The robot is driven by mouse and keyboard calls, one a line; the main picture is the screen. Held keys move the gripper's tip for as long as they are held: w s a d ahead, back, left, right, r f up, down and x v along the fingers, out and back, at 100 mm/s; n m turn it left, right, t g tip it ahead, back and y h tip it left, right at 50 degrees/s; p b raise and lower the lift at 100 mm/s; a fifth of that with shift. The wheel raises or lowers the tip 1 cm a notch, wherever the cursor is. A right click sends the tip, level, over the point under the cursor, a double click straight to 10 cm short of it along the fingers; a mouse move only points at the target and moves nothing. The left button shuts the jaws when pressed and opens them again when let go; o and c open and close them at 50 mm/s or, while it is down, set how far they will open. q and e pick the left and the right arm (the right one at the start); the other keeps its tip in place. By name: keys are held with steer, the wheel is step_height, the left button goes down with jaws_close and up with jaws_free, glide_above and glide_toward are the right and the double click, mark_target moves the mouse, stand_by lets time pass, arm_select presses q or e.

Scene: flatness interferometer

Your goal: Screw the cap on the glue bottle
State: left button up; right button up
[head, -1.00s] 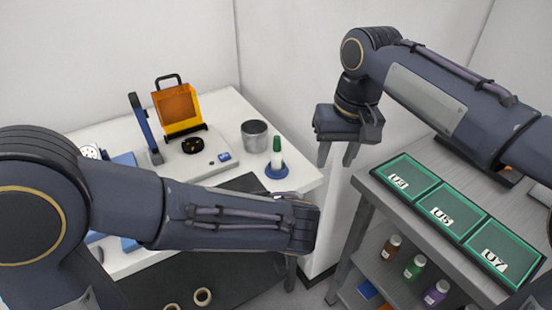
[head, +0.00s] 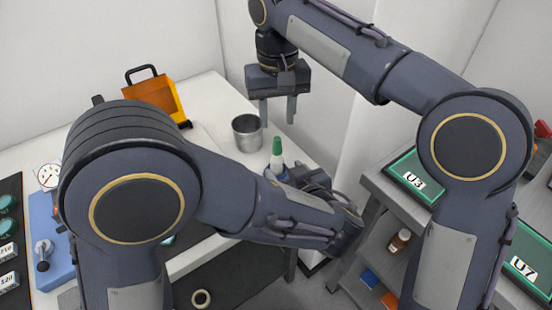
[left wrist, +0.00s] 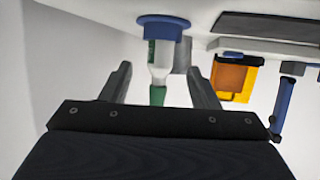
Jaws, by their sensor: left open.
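The glue bottle (head: 276,162) stands upright in a blue round holder near the table's right corner, a green cap (head: 277,147) on its top; I cannot tell how tight it is. In the left wrist view, which is upside down, the white bottle (left wrist: 163,60) and green cap (left wrist: 157,95) lie between the spread fingers of my left gripper (left wrist: 159,70). Neither finger visibly touches the bottle.
A metal cup (head: 248,135) stands just left of the bottle. An orange shield (head: 160,97) is farther back on the white table (head: 208,90). A grey shelf with green trays (head: 412,177) and small bottles is at the right. My left arm hides much of the table.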

mark_target(274, 160)
arm_select(q)
steer(key=shift+x, duration=3.95)
jaws_close()
